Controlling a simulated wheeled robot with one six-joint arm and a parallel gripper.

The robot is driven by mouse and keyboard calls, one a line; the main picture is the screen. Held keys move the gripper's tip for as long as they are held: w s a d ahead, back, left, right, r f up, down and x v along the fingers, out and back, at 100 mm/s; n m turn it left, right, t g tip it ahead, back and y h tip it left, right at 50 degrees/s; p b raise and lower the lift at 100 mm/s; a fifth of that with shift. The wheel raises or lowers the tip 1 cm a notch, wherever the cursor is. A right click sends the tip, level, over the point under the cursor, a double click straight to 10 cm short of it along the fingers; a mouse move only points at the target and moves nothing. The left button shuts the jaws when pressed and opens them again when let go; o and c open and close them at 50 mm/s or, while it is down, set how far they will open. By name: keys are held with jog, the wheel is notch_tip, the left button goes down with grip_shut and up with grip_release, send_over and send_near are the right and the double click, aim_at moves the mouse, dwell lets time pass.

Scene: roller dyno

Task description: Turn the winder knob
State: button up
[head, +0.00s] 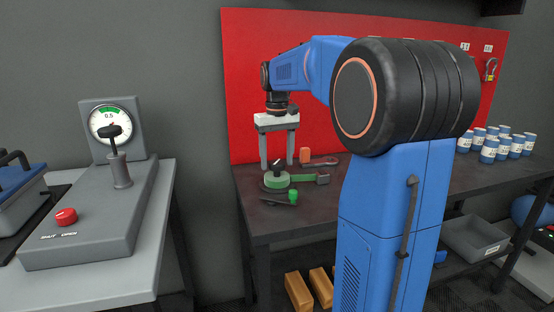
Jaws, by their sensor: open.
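On the dark bench, a winder with a round green spool (277,181) sits on a dark base. A small black upright piece (277,166) rises from its middle. A green knob (293,195) stands near the front of it, at the end of a dark crank-like bar (276,202). A green strap (304,178) runs right from the spool to a dark block (322,179). My gripper (277,165) is open and points down above the spool, its two light fingers spread on either side of the black piece. I cannot tell whether they touch anything.
An orange block (305,155) and a flat tool (322,161) lie behind the winder, close to my gripper. The red board (240,80) stands behind the bench. Several blue-and-white cans (489,150) stand at the right. A grey lever unit with a gauge (110,122) is at the left.

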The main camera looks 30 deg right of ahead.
jog(key=shift+f, duration=0.1)
jog(key=c, duration=1.1)
jog(key=shift+o, duration=0.2)
jog(key=shift+m, duration=0.3)
jog(key=m, duration=0.8)
jog(key=shift+m, duration=0.3)
jog(key=o, duration=1.1)
jog(key=shift+c, duration=0.2)
